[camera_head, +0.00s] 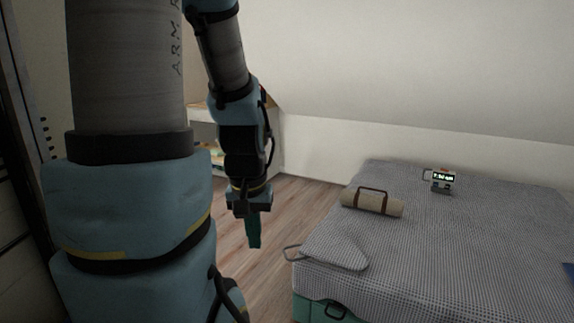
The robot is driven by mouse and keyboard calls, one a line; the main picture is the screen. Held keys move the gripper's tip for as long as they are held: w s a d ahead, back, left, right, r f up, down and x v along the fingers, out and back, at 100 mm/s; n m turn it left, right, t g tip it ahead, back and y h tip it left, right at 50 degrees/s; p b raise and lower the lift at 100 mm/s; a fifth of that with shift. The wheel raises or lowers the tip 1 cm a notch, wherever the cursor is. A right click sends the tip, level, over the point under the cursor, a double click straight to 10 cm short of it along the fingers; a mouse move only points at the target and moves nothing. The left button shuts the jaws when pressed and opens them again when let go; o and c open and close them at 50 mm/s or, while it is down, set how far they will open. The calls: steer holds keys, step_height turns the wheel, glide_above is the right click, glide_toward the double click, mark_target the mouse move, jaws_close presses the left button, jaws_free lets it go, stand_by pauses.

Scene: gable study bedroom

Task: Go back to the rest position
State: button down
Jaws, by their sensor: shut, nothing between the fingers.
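My gripper (254,233) hangs below my wrist, pointing down above the wooden floor, left of the bed. Its teal fingers are together with nothing between them. My blue and grey arm fills the left of the view and comes down from the top edge. The gripper is apart from the bed and touches nothing that I can see.
The bed (460,245) has a checked cover. On it lie a rolled beige bundle (371,203) with a brown handle, a small digital clock (442,182) and a grey flat pad (338,252). A shelf (207,115) stands behind my arm. Bare floor (290,205) shows between.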

step_height(320, 180, up, 17)
steer(key=p, duration=1.4)
